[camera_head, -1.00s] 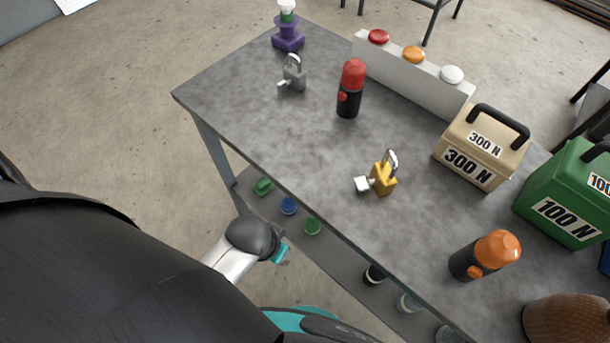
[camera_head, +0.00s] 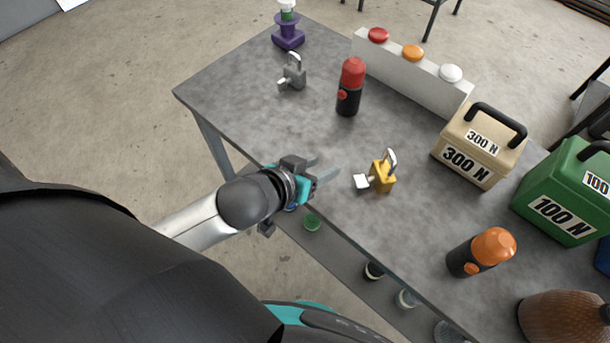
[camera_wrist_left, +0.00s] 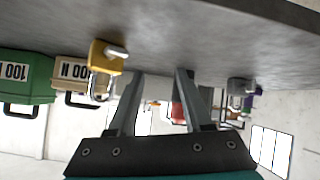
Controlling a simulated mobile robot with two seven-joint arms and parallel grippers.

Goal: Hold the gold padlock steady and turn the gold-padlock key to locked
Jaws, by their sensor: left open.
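The gold padlock (camera_head: 383,177) stands on the grey table, its silver shackle up. Its key (camera_head: 361,181), with a pale square head, sticks out of the left side of the body. The padlock also shows in the left wrist view (camera_wrist_left: 107,57), upside down, with the key (camera_wrist_left: 117,53) on its face. My left gripper (camera_head: 328,168) is open and empty, over the table's near edge, to the left of the key and apart from it. In the left wrist view its two fingers (camera_wrist_left: 158,75) are spread with nothing between them. My right gripper is not in view.
A grey padlock (camera_head: 294,74) and a red-topped canister (camera_head: 351,88) stand farther back. An orange-topped canister (camera_head: 482,251) stands to the right. A tan 300 N weight (camera_head: 480,146) and a green 100 N weight (camera_head: 567,195) stand beyond the gold padlock. The table (camera_head: 250,110) is clear between.

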